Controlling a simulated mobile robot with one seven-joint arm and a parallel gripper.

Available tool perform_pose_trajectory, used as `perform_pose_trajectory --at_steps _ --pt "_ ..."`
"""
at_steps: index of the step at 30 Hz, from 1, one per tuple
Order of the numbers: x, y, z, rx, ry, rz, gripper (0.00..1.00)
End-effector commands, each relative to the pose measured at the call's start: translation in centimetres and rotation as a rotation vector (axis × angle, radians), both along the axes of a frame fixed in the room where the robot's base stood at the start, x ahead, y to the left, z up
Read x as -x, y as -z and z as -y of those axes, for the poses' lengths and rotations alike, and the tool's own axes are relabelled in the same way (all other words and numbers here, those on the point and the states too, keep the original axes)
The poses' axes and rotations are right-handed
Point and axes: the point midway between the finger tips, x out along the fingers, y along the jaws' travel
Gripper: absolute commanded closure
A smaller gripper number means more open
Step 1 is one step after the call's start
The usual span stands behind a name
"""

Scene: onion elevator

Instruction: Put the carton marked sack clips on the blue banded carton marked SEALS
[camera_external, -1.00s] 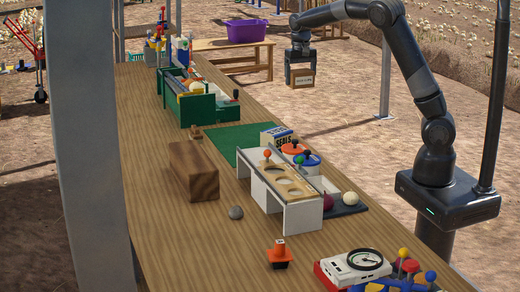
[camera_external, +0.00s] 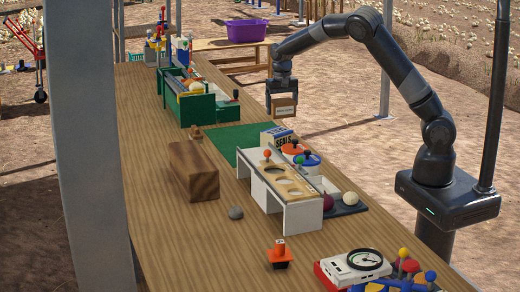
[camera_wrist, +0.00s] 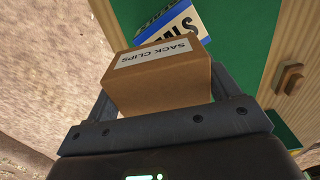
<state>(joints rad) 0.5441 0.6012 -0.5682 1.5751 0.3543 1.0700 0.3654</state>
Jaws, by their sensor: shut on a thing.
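The brown carton marked SACK CLIPS (camera_wrist: 160,82) fills the middle of the wrist view, between the two fingers of my gripper (camera_wrist: 158,105). In the external view, my gripper (camera_external: 283,97) is shut on this sack clips carton (camera_external: 284,107) and holds it in the air, behind the SEALS carton and slightly to its right.
A white stand with round holes (camera_external: 290,212) and orange and blue lidded pots (camera_external: 307,159) are close in front. A wooden block (camera_external: 194,170) lies to the left. A green box (camera_external: 200,105) stands farther back.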

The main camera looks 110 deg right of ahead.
Motion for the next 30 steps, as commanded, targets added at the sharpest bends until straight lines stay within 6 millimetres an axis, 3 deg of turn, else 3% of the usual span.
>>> perform_pose_trajectory --at_steps 6,16,27,28,30 --pt "-2.0 1.2 -0.3 0.001 0.001 0.000 0.44" --pt "-2.0 5.0 -0.3 0.001 0.001 0.000 0.44" --pt "-2.0 5.5 -0.3 0.001 0.001 0.000 0.44" --pt "-2.0 5.5 -0.3 0.001 0.001 0.000 0.17" --pt "-2.0 5.5 -0.3 0.001 0.001 0.000 0.11"
